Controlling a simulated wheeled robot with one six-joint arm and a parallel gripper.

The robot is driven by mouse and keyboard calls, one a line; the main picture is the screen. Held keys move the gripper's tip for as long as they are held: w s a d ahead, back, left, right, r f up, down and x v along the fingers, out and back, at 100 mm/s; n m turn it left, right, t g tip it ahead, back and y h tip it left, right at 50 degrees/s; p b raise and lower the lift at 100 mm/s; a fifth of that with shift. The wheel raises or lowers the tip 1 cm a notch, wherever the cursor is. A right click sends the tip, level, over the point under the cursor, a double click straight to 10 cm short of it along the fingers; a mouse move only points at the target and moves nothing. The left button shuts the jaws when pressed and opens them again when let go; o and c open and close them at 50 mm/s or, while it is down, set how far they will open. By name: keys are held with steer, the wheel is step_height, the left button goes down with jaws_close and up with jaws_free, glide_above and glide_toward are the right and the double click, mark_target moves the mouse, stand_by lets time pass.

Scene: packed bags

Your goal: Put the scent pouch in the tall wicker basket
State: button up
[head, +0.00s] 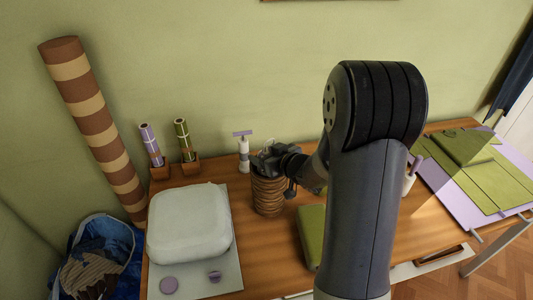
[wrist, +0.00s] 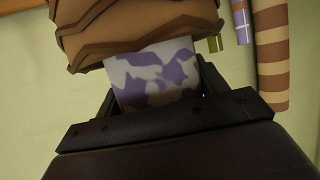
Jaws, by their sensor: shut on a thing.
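The tall wicker basket (head: 268,198) is a brown woven cylinder standing on the wooden table. My gripper (head: 273,163) is at its top, over the rim, in the head view. The wrist view shows my gripper (wrist: 157,85) shut on the scent pouch (wrist: 155,80), which has a white and purple blotched pattern. The basket's brown weave (wrist: 135,25) fills the top of the wrist view, right against the pouch's far edge. I cannot tell whether the pouch is inside the rim or above it. In the head view my gripper mostly hides the pouch.
A pale rounded bag (head: 190,222) lies left of the basket on a grey mat (head: 228,272). A white bottle (head: 243,155) stands just behind the basket. A green book-like item (head: 311,236) lies to the right, beside my arm. A tall striped roll (head: 95,125) leans at far left.

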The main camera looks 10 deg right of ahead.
steer(key=o, duration=1)
steer(key=shift+o, duration=0.2)
steer(key=v, duration=1.1)
steer(key=shift+w+f, duration=0.1)
steer(key=shift+w, duration=0.15)
steer(key=x, duration=1)
steer(key=shift+w+a+r+p, duration=0.15)
steer(key=shift+w+r+p, duration=0.15)
steer(key=shift+w+p, duration=0.05)
steer(key=shift+s+r+p, duration=0.1)
steer(key=shift+r+p, duration=0.6)
steer(key=shift+r, duration=0.05)
steer(key=shift+f, duration=0.1)
